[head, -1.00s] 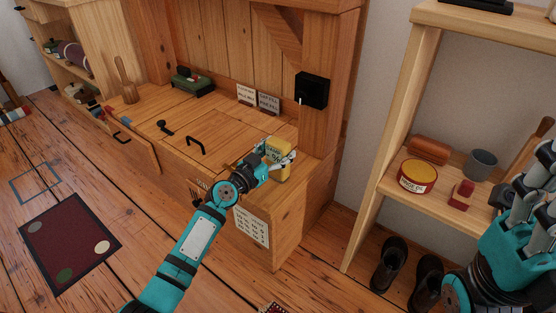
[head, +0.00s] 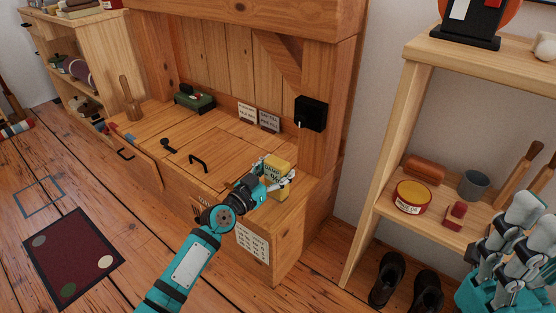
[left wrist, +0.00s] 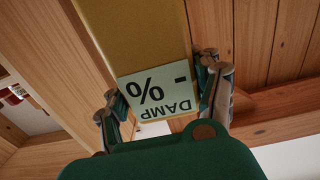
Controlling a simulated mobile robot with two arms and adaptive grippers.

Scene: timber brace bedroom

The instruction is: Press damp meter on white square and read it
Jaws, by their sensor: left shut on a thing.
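The yellow damp meter (head: 278,168) is above the right end of the wooden workbench in the head view. My left gripper (head: 273,180) is shut on it. In the left wrist view the meter (left wrist: 135,35) sits between the two fingers, and its pale display (left wrist: 155,94) reads "DAMP" with a dash and "%", upside down. I cannot tell from these frames whether the meter touches anything. I cannot make out a sure white square. My right gripper (head: 512,240) is at the lower right in front of the shelf; its fingers overlap, so its opening is unclear.
The workbench (head: 225,143) carries a green box (head: 194,101), small cards (head: 258,115) and black handles. A black box (head: 311,113) is on the post above the meter. A shelf at right holds a red-yellow tin (head: 412,197) and a grey cup (head: 473,185). Boots (head: 388,278) stand below.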

